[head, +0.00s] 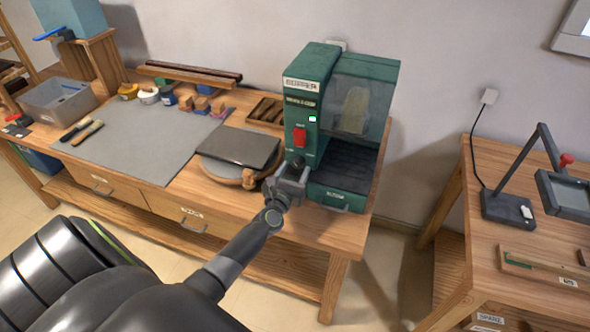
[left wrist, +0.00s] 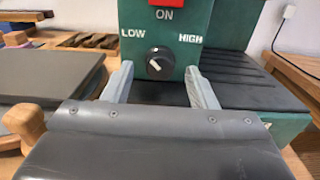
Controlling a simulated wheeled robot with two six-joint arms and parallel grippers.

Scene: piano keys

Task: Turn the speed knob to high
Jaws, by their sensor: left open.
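The green machine (head: 300,100) stands at the right end of the workbench. Its speed knob (left wrist: 160,63) is black with a white pointer mark, below the ON label, between the words LOW at left and HIGH at right. The mark looks slanted, with its upper end toward the LOW side. My left gripper (head: 292,172) is in front of the machine's lower front panel and hides the knob in the head view. In the left wrist view its open fingers (left wrist: 160,72) stand either side of the knob, with visible gaps. My right gripper is not in view.
A red switch (head: 299,137) sits above the knob. A dark flat plate on a round base (head: 238,148) is close on the left, and the machine's black ribbed bed (head: 345,170) is on the right. A second table (head: 455,210) stands further right.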

